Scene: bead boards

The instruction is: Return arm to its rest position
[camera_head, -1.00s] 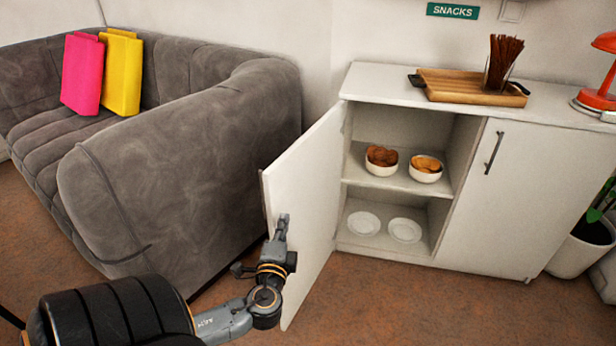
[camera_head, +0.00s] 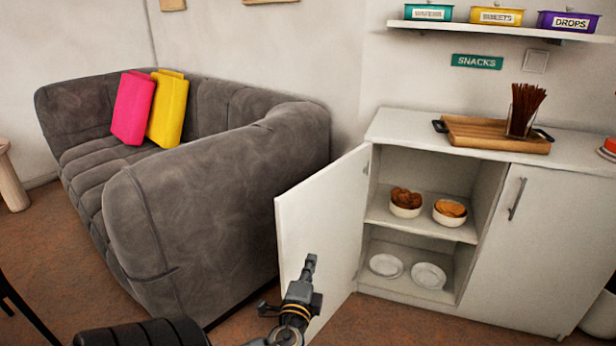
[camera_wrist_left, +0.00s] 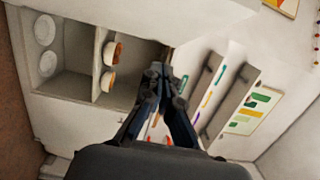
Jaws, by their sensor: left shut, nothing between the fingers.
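My left gripper (camera_head: 309,262) is shut and empty, in front of the open left door (camera_head: 325,215) of the white cabinet (camera_head: 530,225) in the head view. I cannot tell whether it touches the door. In the left wrist view the closed fingers (camera_wrist_left: 158,75) point toward the cabinet and the wall, which appear turned on their side. My right gripper is not in view.
Two snack bowls (camera_head: 405,203) and two white plates (camera_head: 386,265) sit on the cabinet shelves. A wooden tray (camera_head: 480,135) with a stick holder (camera_head: 522,110) is on top. A grey sofa (camera_head: 220,200) stands at left. A wall shelf (camera_head: 500,30) holds several tins.

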